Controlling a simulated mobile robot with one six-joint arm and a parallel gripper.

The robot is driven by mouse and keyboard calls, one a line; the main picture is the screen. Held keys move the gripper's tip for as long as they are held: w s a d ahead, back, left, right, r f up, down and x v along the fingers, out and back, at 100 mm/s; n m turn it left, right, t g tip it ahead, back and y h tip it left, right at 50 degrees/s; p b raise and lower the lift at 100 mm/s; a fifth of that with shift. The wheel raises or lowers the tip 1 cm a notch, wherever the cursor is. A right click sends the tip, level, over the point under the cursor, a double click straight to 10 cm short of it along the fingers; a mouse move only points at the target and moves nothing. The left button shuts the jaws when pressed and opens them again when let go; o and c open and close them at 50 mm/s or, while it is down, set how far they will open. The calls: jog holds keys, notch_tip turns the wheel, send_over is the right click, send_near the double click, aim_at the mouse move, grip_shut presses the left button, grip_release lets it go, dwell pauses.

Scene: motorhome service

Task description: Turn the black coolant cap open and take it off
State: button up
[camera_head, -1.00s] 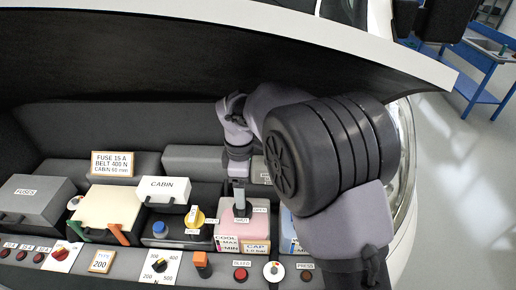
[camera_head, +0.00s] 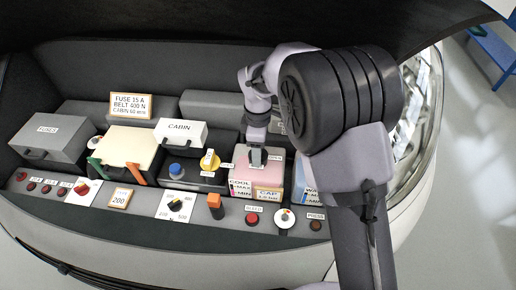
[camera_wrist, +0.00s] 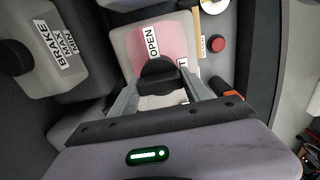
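The coolant tank (camera_head: 256,178) is a pink-topped block labelled COOL, with MAX and MIN marks on its front. My gripper (camera_head: 256,152) points down over its top in the head view. In the wrist view the black coolant cap (camera_wrist: 158,72) sits over the tank's pink top, beside the OPEN label. The two fingers of my gripper (camera_wrist: 161,84) flank the cap, one on each side. No clear gap shows between fingers and cap, but firm contact cannot be told. The cap's underside is hidden.
A yellow knob (camera_head: 209,160) and a blue cap (camera_head: 177,169) are left of the tank. The blue-and-white washer tank (camera_head: 305,185) is close on the right, partly behind my arm. A front panel holds an orange switch (camera_head: 215,205) and a red button (camera_head: 252,218). The hood overhangs above.

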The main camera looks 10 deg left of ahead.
jog(key=c, duration=0.3)
jog(key=o, duration=0.5)
grip_shut()
jog(key=shift+r+n+p, duration=0.15)
jog(key=shift+n+p, duration=0.25)
jog(key=n+p, duration=0.3)
jog(key=shift+n, duration=0.4)
jog(key=shift+n+p, duration=0.75)
jog(key=shift+n, duration=0.45)
